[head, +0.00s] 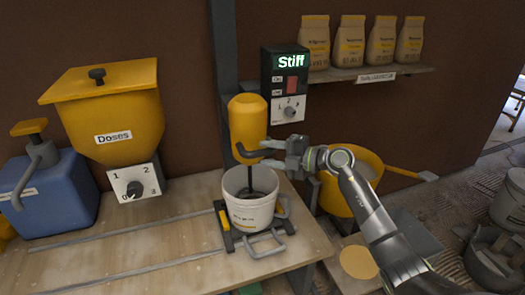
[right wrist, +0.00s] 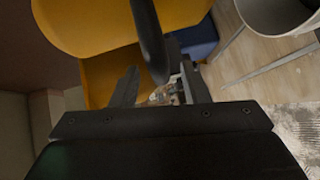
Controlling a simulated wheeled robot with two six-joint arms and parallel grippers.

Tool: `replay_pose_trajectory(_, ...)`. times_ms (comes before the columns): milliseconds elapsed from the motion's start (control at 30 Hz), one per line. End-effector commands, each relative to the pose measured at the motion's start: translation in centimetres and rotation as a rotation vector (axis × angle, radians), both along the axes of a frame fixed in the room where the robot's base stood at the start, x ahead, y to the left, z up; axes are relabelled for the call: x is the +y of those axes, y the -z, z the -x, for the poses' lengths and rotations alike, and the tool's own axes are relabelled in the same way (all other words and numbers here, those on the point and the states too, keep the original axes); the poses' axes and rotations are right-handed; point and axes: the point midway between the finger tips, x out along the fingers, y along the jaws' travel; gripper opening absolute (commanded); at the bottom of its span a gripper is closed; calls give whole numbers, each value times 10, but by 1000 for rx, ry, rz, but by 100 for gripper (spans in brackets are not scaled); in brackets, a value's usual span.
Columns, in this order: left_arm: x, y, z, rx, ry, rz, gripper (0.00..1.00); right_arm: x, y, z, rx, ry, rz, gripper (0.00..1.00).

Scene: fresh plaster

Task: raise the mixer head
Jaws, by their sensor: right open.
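The mixer head (head: 248,122) is a yellow cylinder on a dark upright post, low over a white bucket (head: 252,212). Its dark stirring shaft (head: 250,178) goes down into the bucket. A dark curved handle (head: 243,153) sticks out at the head's lower front. My right gripper (head: 264,153) is at the handle's right end, beside the head. In the right wrist view the dark handle (right wrist: 150,40) runs between the two spread fingers of the open gripper (right wrist: 158,78), with the yellow head (right wrist: 85,25) behind. Whether a finger touches the handle cannot be told. My left gripper is out of view.
A control box (head: 285,85) reading "Stiff" hangs right of the head. A yellow "Doses" hopper (head: 112,110) and a blue container (head: 45,195) stand left. A yellow pan (head: 338,200) is behind my right arm. The bench front left is clear.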

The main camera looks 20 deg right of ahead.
Motion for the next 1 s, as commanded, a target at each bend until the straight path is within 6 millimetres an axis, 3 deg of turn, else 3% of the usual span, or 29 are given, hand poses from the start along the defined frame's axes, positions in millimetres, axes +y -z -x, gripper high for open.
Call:
replay_pose_trajectory(200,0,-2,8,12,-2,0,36,16,3,-15,0,1,-1,41)
replay_pose_trajectory(533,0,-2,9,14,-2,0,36,18,4,-17,-1,2,2,41)
replay_pose_trajectory(867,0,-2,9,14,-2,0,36,18,4,-17,-1,2,1,0)
replay_pose_trajectory(1000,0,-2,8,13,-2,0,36,18,4,-17,-1,1,1,0)
